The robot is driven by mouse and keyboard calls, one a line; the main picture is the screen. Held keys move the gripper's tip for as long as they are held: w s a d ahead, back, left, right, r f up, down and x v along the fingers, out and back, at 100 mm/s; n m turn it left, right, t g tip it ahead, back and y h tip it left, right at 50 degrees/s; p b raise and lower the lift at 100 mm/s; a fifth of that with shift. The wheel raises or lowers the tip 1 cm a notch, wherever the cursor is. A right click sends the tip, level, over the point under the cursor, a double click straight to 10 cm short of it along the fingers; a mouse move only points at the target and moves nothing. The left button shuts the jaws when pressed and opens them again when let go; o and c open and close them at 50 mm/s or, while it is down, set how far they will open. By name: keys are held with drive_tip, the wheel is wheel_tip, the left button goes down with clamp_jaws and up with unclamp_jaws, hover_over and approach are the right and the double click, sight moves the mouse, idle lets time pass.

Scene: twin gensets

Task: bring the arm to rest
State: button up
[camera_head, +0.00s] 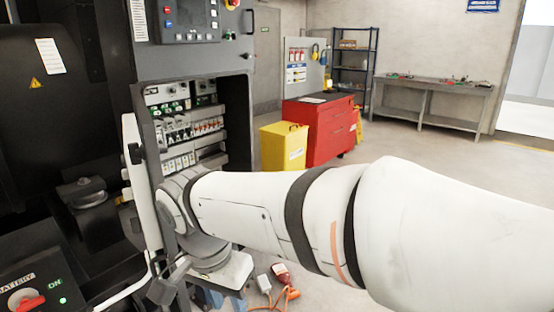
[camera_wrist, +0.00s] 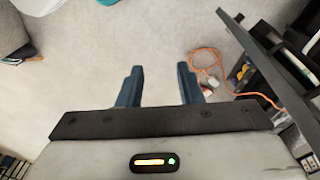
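My arm reaches from the right edge of the head view to the left, its wrist in front of the open electrical cabinet (camera_head: 192,124). My gripper (camera_wrist: 158,76) shows in the wrist view with its two blue fingers well apart and only bare floor between them. In the head view the blue fingers are small and partly hidden below the wrist, low in the picture. The gripper appears to point down and holds nothing.
A cabinet door (camera_wrist: 268,55) stands open close to the right of the gripper. An orange cable (camera_head: 290,293) lies on the floor. A battery switch (camera_head: 26,299) is at lower left. A yellow bin (camera_head: 283,147) and red tool cabinet (camera_head: 318,128) stand behind my arm.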

drive_tip(key=s+d+f+n+t+p, duration=0.1)
drive_tip(key=d+n, duration=0.1)
drive_tip(key=d, duration=1)
drive_tip(key=s+d+f+n+y+p, duration=0.1)
drive_tip(key=d+f+n+p, duration=0.1)
drive_tip(key=d, duration=1)
drive_tip(key=shift+f+t, duration=0.25)
drive_tip(key=shift+t, duration=0.15)
